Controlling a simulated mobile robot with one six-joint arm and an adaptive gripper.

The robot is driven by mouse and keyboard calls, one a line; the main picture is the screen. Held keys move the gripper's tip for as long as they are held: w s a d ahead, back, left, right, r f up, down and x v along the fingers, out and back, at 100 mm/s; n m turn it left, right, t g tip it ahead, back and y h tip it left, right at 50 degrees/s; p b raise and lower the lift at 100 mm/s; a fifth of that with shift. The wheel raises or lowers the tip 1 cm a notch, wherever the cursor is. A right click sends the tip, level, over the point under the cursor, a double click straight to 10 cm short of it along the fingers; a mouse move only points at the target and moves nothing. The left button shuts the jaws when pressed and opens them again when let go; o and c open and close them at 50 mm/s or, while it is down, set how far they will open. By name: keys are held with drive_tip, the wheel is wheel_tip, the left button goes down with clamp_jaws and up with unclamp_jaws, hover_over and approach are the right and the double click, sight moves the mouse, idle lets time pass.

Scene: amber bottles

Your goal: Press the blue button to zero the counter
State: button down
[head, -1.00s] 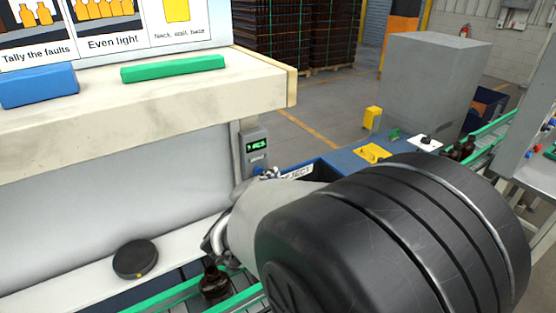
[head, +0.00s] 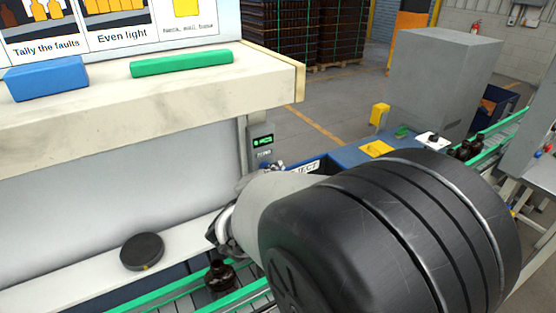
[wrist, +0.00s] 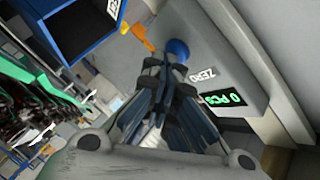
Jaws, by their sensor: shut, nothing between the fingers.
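The grey counter box (wrist: 215,45) fills the upper middle of the wrist view. The blue button (wrist: 178,50) stands out from its face, beside the ZERO label (wrist: 201,76). The lit green display (wrist: 224,98) reads 0 PCS. My gripper (wrist: 167,63) is shut and empty, its fingertips right at the button's lower edge; I cannot tell whether they touch it. In the head view the counter (head: 262,143) is on a post beyond the bench end, and my arm hides most of the gripper.
A bench shelf (head: 150,105) holds a blue block (head: 46,79) and a green bar (head: 181,63). Below are a black puck (head: 142,251) and a brown bottle (head: 220,275) on the green-railed conveyor. A blue reject bin (wrist: 82,27) is close to the gripper.

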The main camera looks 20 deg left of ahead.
drive_tip(key=shift+s+d, duration=0.1)
drive_tip(key=shift+s+d+b, duration=0.35)
drive_tip(key=shift+s+d, duration=0.15)
drive_tip(key=shift+d, duration=0.05)
drive_tip(key=shift+d, duration=0.1)
drive_tip(key=s+d, duration=0.1)
drive_tip(key=s+d+b, duration=0.1)
drive_tip(key=s+d, duration=0.1)
drive_tip(key=shift+s+d, duration=0.1)
drive_tip(key=shift+d, duration=0.2)
idle(0.3)
idle(0.4)
